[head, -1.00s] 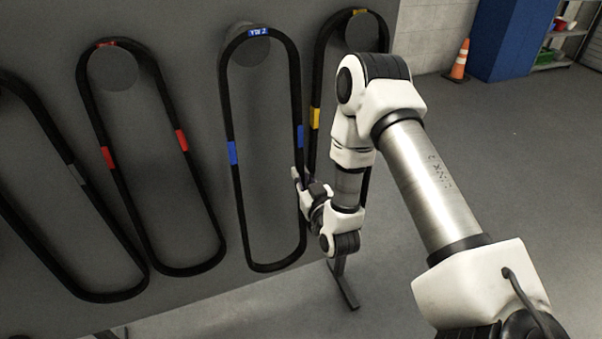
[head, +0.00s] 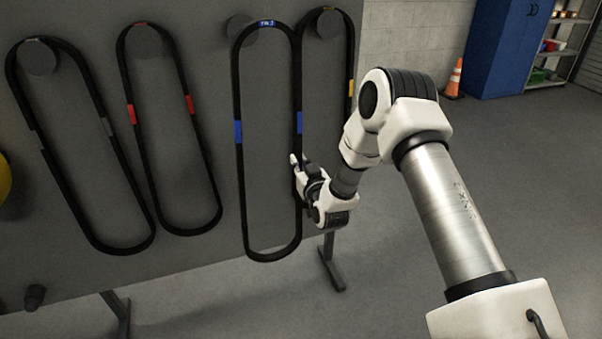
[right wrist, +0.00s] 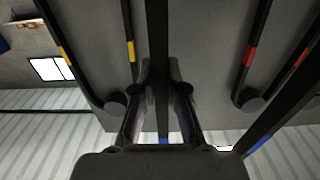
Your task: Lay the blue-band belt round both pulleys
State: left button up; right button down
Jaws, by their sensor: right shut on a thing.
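The blue-band belt (head: 239,170) is a long black loop with blue bands on both sides and a blue label at its top. It hangs upright in front of the grey board. My right gripper (head: 296,170) is shut on its right strand, below the blue band. In the right wrist view the strand (right wrist: 158,50) runs between the fingers (right wrist: 160,105). The round peg (head: 238,28) behind the belt's top shows partly outside the loop, to its left. My left gripper is out of view. I cannot make out either pulley.
Grey-band (head: 122,160), red-band (head: 149,170) and yellow-band (head: 351,60) belts hang on the board (head: 205,90). The yellow-band one is close behind my right arm. A yellow rounded thing (head: 4,178) is cut off at the left edge.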

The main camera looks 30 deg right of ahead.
jog(key=s+a+r+m+b, duration=0.3)
jog(key=s+a+r+m, duration=0.3)
jog(key=m, duration=0.8)
jog(key=shift+a+r+m, duration=0.3)
jog(key=shift+a+r, duration=0.3)
jog(key=shift+a, duration=0.15)
jog(key=shift+s, duration=0.1)
